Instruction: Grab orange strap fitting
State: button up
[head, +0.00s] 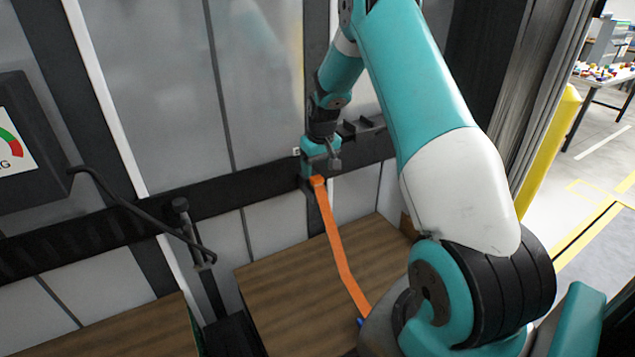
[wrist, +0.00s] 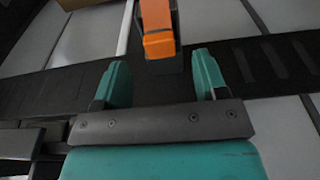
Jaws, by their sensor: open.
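The orange strap fitting (wrist: 159,45) is a small orange block at the end of an orange strap (head: 338,255). In the head view the fitting (head: 318,181) sits at the strap's upper end, against the dark horizontal rail on the wall. My gripper (head: 311,172) is right at the fitting in the head view. In the wrist view my gripper (wrist: 160,80) is open, and the fitting lies just beyond the fingertips, roughly centred between them. No contact shows there. My gripper partly hides the rail behind it.
The dark rail (head: 235,195) runs across the pale wall panels. A black bent rod (head: 140,212) and a dark box with a gauge (head: 25,140) stand at left. Brown wood-grained boards (head: 290,290) lie below. A yellow post (head: 550,150) stands at right.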

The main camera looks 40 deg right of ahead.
aim_at(317, 178)
jog(key=shift+w+d+f+p, duration=0.1)
jog(key=shift+w+f+p, duration=0.15)
jog(key=shift+f+p, duration=0.85)
jog(key=shift+w+d+f+p, duration=0.15)
jog(key=shift+f+p, duration=0.3)
jog(key=shift+f, duration=1.15)
jog(key=shift+a, duration=0.1)
jog(key=shift+c, duration=0.2)
jog(key=c, duration=1)
